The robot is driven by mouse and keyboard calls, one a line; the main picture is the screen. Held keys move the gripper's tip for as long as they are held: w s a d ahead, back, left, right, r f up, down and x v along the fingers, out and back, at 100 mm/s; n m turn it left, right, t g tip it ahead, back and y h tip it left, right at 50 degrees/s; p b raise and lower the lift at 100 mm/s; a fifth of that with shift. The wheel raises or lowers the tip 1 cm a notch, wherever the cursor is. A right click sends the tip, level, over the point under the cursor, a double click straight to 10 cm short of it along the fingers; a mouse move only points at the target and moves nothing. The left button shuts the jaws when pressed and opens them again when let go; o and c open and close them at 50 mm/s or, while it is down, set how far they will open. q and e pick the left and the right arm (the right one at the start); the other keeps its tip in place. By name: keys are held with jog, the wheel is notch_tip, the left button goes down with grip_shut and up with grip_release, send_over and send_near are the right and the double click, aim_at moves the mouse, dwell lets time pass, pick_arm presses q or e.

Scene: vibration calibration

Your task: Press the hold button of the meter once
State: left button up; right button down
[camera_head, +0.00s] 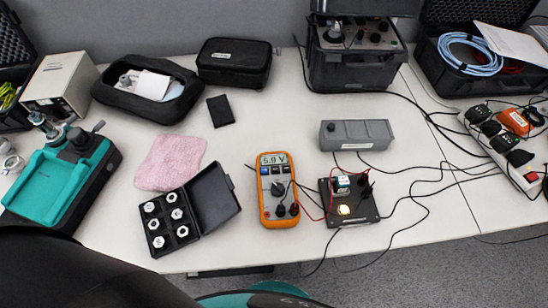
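The orange meter (266,212) lies face up near the front middle of the table. Its lit display (273,160) reads about 5.9 V, though the middle digit is hard to tell. A row of small buttons (274,170) sits just below the display, with a round dial (277,188) under it. I cannot read which button is the hold button. Leads run from the meter's lower end toward a black board (362,212) on its right. Neither of my grippers shows in this view, and nothing touches the meter.
An open black case of white fittings (172,252) lies left of the meter, near a pink cloth (170,163). A grey box (357,134) stands behind the board. Cables spread across the right. Bare table (270,115) lies behind the meter.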

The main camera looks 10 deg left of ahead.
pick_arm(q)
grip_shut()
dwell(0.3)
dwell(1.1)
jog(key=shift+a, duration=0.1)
